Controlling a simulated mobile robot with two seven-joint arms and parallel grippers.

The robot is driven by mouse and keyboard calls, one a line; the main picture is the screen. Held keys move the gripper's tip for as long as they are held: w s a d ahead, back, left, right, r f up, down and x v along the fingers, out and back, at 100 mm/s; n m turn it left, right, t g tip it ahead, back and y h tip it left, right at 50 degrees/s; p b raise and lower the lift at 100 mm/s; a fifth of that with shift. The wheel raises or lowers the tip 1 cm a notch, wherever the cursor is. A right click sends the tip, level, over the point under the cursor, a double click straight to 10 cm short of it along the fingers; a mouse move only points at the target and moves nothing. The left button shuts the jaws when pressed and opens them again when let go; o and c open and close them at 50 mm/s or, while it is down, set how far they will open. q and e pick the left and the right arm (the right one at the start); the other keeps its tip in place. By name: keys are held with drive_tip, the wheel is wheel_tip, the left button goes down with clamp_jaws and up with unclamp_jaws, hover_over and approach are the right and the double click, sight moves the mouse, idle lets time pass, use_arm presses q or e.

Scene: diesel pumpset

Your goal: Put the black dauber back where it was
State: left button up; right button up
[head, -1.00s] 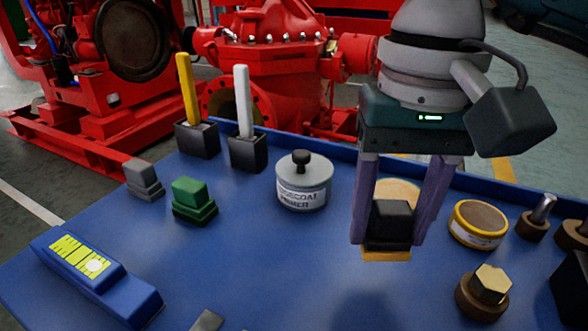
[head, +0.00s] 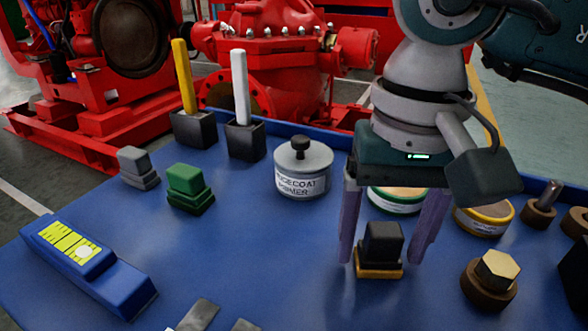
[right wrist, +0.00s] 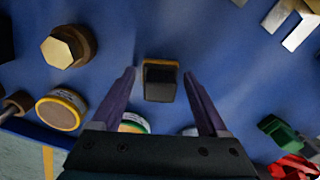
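The black dauber (head: 383,242), a black block on an orange-yellow base, stands upright on the blue table. My right gripper (head: 388,252) is above it, pointing down, with its two purple fingers spread either side of it. In the right wrist view the dauber (right wrist: 160,82) lies between the fingertips (right wrist: 162,78), with a gap on both sides, so the gripper is open and empty. A green dauber (head: 187,188) and a grey dauber (head: 137,167) stand on the left. My left gripper is not in view.
A lidded primer can (head: 303,170) stands left of the gripper. A green-rimmed tin (head: 397,200) and a yellow-rimmed tin (head: 484,218) are behind and right. A brass hex piece (head: 492,278) is close on the right. Blue table is clear left of the dauber.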

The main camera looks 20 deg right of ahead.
sight(387, 230)
drive_tip(key=shift+o, duration=0.5)
drive_tip(key=shift+r, duration=0.1)
drive_tip(key=shift+r+p, duration=0.35)
wheel_tip(387, 230, up, 12)
drive_tip(key=p, duration=0.4)
drive_tip(key=shift+f, duration=0.25)
